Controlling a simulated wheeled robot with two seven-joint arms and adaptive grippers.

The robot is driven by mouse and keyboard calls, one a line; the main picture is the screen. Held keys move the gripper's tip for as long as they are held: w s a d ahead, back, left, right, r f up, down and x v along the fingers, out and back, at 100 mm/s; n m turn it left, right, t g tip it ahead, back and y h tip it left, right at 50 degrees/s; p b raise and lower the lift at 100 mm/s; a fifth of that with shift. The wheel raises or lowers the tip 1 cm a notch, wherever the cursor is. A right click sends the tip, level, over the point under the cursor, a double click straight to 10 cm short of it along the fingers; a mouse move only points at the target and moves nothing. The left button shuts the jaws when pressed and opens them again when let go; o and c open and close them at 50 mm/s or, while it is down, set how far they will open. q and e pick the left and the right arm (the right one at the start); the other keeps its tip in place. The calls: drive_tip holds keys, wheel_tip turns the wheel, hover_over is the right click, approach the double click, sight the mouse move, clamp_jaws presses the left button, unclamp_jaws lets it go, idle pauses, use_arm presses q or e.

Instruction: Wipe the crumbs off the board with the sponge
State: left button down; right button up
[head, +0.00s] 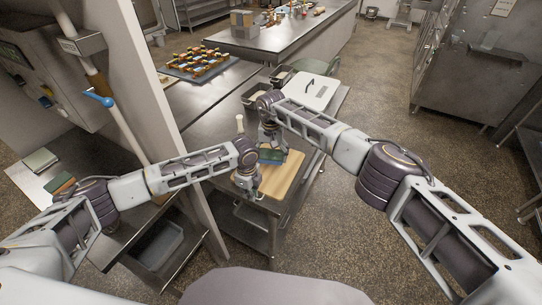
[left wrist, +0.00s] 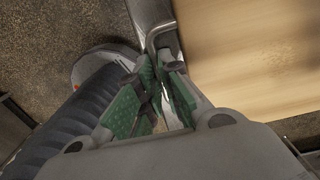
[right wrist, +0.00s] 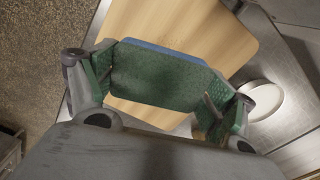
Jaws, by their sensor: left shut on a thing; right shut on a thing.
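The pale wooden board (head: 287,178) lies on a metal cart top; it also fills the right of the left wrist view (left wrist: 250,60) and shows behind the sponge in the right wrist view (right wrist: 190,25). My right gripper (head: 270,146) is shut on the sponge (right wrist: 160,75), green with a blue layer, held over the board's far part. I cannot tell whether the sponge touches the wood. My left gripper (head: 248,190) is low at the board's near left edge. Its green-padded fingers (left wrist: 165,75) are shut on a bent metal handle (left wrist: 158,34) at the cart's edge. No crumbs can be made out.
A white lidded box (head: 314,90) and dark pans (head: 256,90) stand behind the board. A pale upright object (head: 240,123) stands left of my right gripper. A tray of colourful items (head: 202,64) lies on the far counter. The floor right of the cart is open.

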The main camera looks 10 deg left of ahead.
use_arm(q)
drive_tip(key=c, duration=1.5)
unclamp_jaws()
drive_tip(key=shift+r, duration=0.1)
wheel_tip(320, 180, up, 12)
use_arm(e)
drive_tip(key=shift+r, duration=0.1)
use_arm(q)
drive_tip(key=shift+f, duration=0.25)
use_arm(e)
drive_tip(key=shift+r, duration=1.4)
